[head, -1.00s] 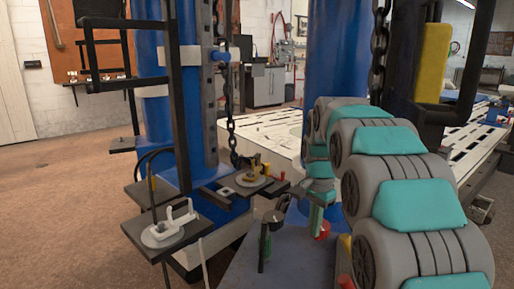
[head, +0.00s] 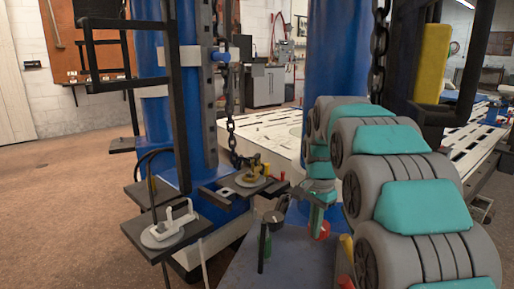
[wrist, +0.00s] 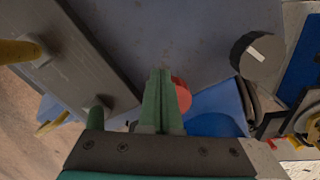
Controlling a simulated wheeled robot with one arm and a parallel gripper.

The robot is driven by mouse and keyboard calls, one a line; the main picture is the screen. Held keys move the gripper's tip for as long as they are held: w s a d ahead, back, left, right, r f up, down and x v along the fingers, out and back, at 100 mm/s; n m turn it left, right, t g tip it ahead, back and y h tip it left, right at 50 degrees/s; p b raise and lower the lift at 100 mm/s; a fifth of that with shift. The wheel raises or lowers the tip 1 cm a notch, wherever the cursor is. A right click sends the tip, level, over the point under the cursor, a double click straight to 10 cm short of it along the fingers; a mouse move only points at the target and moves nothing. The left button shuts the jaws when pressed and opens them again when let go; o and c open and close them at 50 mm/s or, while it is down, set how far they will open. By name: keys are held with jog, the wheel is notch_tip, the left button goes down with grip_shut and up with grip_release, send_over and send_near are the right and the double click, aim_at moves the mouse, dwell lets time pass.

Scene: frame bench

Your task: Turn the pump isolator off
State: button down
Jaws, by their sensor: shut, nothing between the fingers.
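A dark round knob (wrist: 257,55) with a white bar across its face sits at the upper right of the wrist view. No label is readable, so I cannot tell for sure that it is the pump isolator. My gripper (wrist: 160,74) has its two green fingers together and empty, apart from the knob and to its left in the wrist view. A red round part (wrist: 182,96) shows beside the fingers, partly hidden by them. In the head view my gripper (head: 316,221) points down over the grey-blue bench, beside a red part (head: 324,231).
A green post (wrist: 97,112) and a yellow post (wrist: 22,50) stand left of my gripper in the wrist view. In the head view a white lever fitting (head: 170,228) is on a dark shelf at left. A hanging chain (head: 231,135) and blue columns stand behind.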

notch_tip(320, 180, up, 6)
jog(key=shift+f+p, duration=0.15)
jog(key=shift+p, duration=1)
